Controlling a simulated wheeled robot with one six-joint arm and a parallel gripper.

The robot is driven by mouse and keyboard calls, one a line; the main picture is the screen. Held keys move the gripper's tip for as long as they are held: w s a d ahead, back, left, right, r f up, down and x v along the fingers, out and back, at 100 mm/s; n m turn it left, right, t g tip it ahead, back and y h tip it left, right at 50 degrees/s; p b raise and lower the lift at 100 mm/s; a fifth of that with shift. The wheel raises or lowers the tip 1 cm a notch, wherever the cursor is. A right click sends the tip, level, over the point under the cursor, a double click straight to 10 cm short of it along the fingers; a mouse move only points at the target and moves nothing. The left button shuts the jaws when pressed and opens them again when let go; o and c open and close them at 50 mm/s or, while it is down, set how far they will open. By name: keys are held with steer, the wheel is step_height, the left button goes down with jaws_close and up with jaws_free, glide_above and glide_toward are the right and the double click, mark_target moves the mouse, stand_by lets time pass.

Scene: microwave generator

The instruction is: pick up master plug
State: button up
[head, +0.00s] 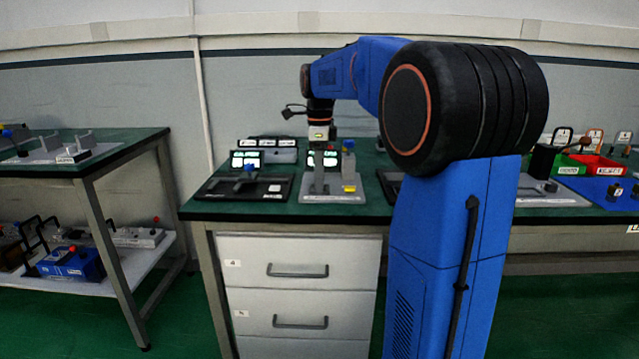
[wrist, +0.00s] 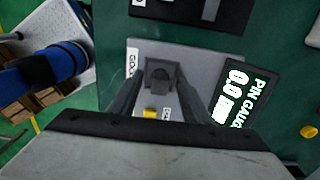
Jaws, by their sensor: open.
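A dark grey block with a rounded post, which looks like the master plug (wrist: 161,75), stands on a light grey plate (wrist: 208,58) in the wrist view. My gripper (wrist: 160,88) is open, with one dark finger on each side of this piece. I cannot tell whether the fingers touch it. In the head view my gripper (head: 319,165) points down over the same grey plate (head: 330,198) on the green bench, and the plug is not clearly visible there. A small yellow part (wrist: 150,113) lies beside the plug.
A pin gauge display (wrist: 238,100) stands beside the plate. A black tray (head: 240,187) with a blue-topped part is to the left. Green (head: 566,168) and red (head: 598,168) bins stand far right. Another table (head: 90,165) is at left, with a gap between.

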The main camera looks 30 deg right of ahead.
steer(key=shift+c, duration=0.4)
steer(key=c, duration=1)
jaws_close()
steer(key=shift+r, duration=0.15)
